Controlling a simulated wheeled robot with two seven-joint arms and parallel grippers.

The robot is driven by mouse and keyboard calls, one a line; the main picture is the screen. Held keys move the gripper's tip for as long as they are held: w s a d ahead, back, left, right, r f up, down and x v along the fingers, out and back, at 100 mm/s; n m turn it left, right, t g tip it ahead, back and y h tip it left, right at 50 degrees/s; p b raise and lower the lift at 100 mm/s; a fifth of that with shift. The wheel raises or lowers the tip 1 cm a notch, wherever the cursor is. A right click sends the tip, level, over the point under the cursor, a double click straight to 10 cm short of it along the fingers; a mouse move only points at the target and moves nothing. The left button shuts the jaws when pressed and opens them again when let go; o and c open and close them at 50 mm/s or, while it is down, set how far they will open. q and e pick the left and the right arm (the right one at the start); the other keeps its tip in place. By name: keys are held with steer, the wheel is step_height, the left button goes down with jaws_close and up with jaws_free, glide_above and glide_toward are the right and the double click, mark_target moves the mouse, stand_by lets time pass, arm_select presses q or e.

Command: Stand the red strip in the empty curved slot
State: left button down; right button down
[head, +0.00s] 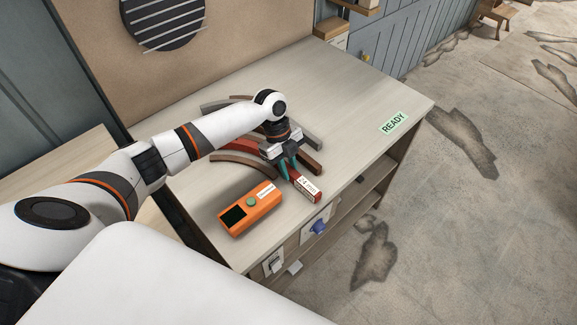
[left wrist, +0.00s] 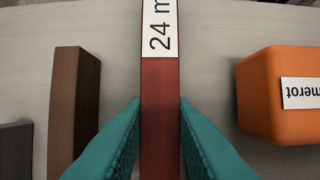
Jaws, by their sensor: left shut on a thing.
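The red strip (head: 308,191) carries a white label near its front end. My left gripper (head: 287,170) is shut on it, with a teal finger on each side. In the left wrist view the red strip (left wrist: 160,105) runs between the two fingertips (left wrist: 160,135), its label reading "24 m". A reddish curved length (head: 238,147) shows behind the gripper, among brown and grey curved pieces. The gripper and arm hide the middle of this group, so I cannot make out the empty slot or whether the strip touches the table. My right gripper is not in view.
A brown curved piece (head: 245,161) lies on the near side, and another brown end (head: 308,163) lies beyond the strip. A grey piece (head: 310,138) is farther back. An orange device (head: 250,209) stands close in front. The table is clear towards the READY label (head: 394,123).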

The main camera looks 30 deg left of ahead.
arm_select(q)
steer(key=shift+f, duration=0.2)
steer(key=c, duration=1.2)
jaws_free()
steer(key=shift+o, duration=0.2)
steer(key=shift+r, duration=0.1)
